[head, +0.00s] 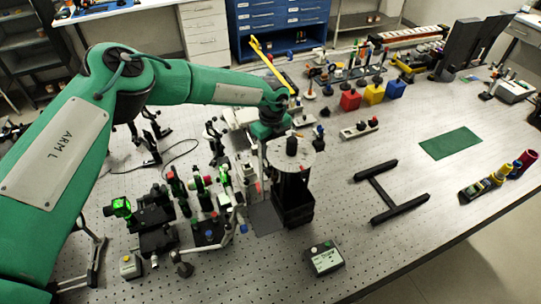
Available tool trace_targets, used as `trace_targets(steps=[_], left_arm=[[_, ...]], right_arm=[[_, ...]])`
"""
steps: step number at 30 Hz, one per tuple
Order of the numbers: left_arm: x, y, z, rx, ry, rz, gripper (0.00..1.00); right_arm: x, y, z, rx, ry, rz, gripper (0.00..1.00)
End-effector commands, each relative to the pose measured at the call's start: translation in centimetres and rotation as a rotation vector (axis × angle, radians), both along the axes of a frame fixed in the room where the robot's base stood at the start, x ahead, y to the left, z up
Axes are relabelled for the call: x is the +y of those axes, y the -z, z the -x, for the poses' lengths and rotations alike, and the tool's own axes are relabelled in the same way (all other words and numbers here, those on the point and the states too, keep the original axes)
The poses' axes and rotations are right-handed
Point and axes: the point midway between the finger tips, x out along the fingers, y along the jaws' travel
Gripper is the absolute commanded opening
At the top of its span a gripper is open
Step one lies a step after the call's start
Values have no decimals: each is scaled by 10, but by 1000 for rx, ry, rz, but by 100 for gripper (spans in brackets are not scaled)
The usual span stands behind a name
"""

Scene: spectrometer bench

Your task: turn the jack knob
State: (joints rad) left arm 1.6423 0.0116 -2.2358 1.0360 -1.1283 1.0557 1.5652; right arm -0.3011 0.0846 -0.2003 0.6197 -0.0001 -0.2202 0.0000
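My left arm (228,88) reaches in from the left, and its green wrist (270,122) is just behind and left of a black stand. The stand (292,198) has a round grey top plate (305,157) with a small black cylinder (292,145) on it. It may be the jack, but I cannot make out its knob for certain. My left gripper (262,170) seems to point down beside the stand's left side. Its fingers are small and partly hidden, so I cannot tell open from shut or whether they touch anything. My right gripper is out of view.
Crowded optics mounts (205,225) stand left of the stand. A small control box (323,258) lies in front. A black H-shaped frame (385,192) and a green mat (450,143) lie to the right, with bare bench between. Red, yellow and blue blocks (374,94) stand behind.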

Motion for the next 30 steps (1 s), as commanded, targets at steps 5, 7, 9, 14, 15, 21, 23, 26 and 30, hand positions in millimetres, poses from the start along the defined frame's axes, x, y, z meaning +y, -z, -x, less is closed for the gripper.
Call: trace_targets(steps=[5,7,9,14,15,21,23,26,30], left_arm=[[-1,30,1,2,-1,-1,45],[0,40,1,0,-1,0,45],[0,49,1,1,-2,0,45],[0,60,0,-1,-1,1,45],[0,62,0,-1,-1,2,45],[0,64,0,-1,0,2,45],[0,64,0,-1,0,2,45],[0,64,0,-1,-1,2,35],[0,64,0,-1,-1,2,8]], right_arm=[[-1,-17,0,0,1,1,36],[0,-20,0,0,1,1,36],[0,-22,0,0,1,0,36],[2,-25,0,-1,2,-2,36],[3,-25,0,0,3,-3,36],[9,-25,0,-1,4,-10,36],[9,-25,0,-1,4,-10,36],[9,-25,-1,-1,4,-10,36],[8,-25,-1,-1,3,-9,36]])
